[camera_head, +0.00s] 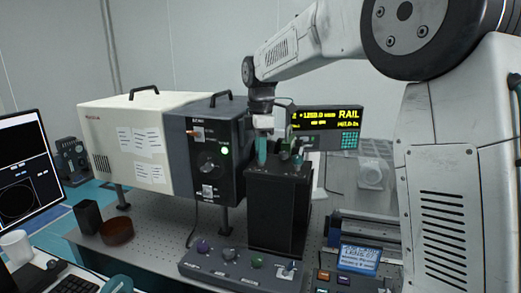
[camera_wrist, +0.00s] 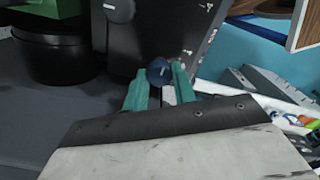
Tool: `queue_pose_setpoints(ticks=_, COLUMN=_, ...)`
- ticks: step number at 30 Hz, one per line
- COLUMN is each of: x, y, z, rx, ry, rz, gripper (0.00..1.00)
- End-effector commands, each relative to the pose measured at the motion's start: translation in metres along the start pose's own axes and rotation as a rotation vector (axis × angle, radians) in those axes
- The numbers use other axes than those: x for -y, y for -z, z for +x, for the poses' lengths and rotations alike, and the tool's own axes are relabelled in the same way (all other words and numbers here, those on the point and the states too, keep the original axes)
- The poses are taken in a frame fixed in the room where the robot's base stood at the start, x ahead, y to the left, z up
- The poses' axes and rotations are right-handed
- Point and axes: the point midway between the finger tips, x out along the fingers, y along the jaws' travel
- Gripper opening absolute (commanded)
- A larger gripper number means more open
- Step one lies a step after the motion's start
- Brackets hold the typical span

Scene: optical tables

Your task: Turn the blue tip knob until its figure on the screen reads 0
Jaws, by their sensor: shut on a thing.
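The blue tip knob (camera_wrist: 158,72) shows in the wrist view as a small dark round knob with a pale mark, on a black block (camera_wrist: 155,28). My gripper (camera_wrist: 160,85) has its teal fingers shut on the knob, one on each side. In the head view my gripper (camera_head: 262,152) points down at the top of a tall black stand (camera_head: 275,210), and its fingers hide the knob.
A grey knob (camera_wrist: 120,8) sits near the held one. A grey control box (camera_head: 225,262) with several knobs lies in front. A black and white instrument (camera_head: 150,140) stands at the left.

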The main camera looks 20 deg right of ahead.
Motion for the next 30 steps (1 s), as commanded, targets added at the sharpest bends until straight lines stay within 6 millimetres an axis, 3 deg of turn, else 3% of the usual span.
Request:
queue_pose_setpoints(ticks=1, x=-0.001, y=0.001, z=-0.001, rx=-0.002, ry=-0.004, rz=0.000, gripper=0.04)
queue_pose_setpoints(ticks=2, x=-0.001, y=0.001, z=-0.001, rx=-0.002, ry=-0.004, rz=0.000, gripper=0.35)
queue_pose_setpoints(ticks=3, x=-0.001, y=0.001, z=-0.001, rx=-0.002, ry=-0.004, rz=0.000, gripper=0.46)
queue_pose_setpoints(ticks=4, x=-0.001, y=0.001, z=-0.001, rx=-0.002, ry=-0.003, rz=0.000, gripper=0.49)
queue_pose_setpoints(ticks=14, x=-0.001, y=0.000, z=-0.005, rx=-0.001, ry=-0.003, rz=0.001, gripper=0.49)
queue_pose_setpoints(ticks=24, x=-0.001, y=0.001, z=-0.058, rx=-0.001, ry=-0.004, rz=0.000, gripper=0.49)
queue_pose_setpoints(ticks=30, x=-0.001, y=0.002, z=-0.077, rx=-0.002, ry=-0.004, rz=0.000, gripper=0.49)
